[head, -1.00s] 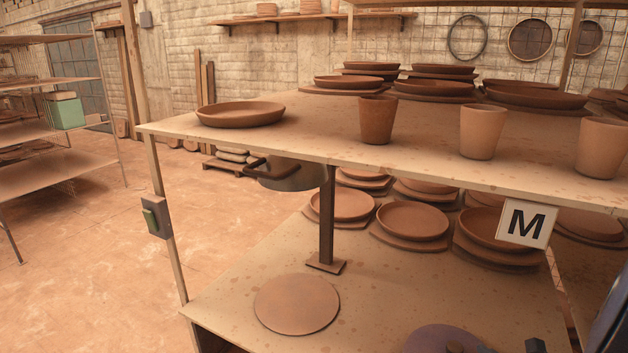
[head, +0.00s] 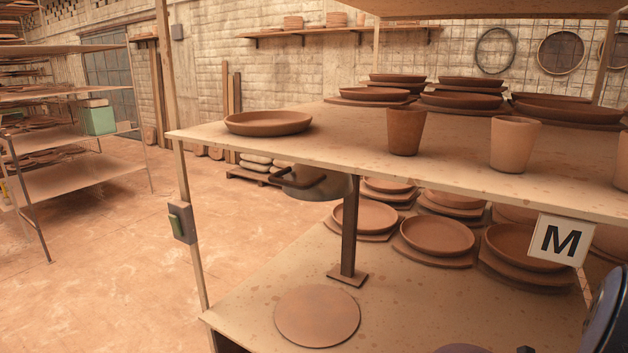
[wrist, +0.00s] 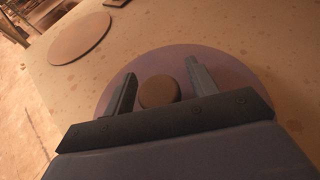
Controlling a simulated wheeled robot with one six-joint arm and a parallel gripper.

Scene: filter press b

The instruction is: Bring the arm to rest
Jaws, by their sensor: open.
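My gripper (wrist: 160,70) is open in the wrist view, its two dark fingers apart with nothing held between them. A round brown knob (wrist: 158,92) shows between the fingers, on a purple disc-shaped lid (wrist: 232,72). The knob appears beyond or between the fingers; I cannot tell the exact gap. In the head view only the top edge of the purple lid (head: 462,349) shows at the bottom. A dark part of my arm (head: 607,312) shows at the lower right of the head view.
A flat round clay disc (head: 317,316) lies on the lower shelf (head: 400,310), left of the lid. A post (head: 349,230) stands behind it. The upper shelf (head: 340,135) overhangs with plates and cups. An M sign (head: 559,240) hangs at right. Floor at left is clear.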

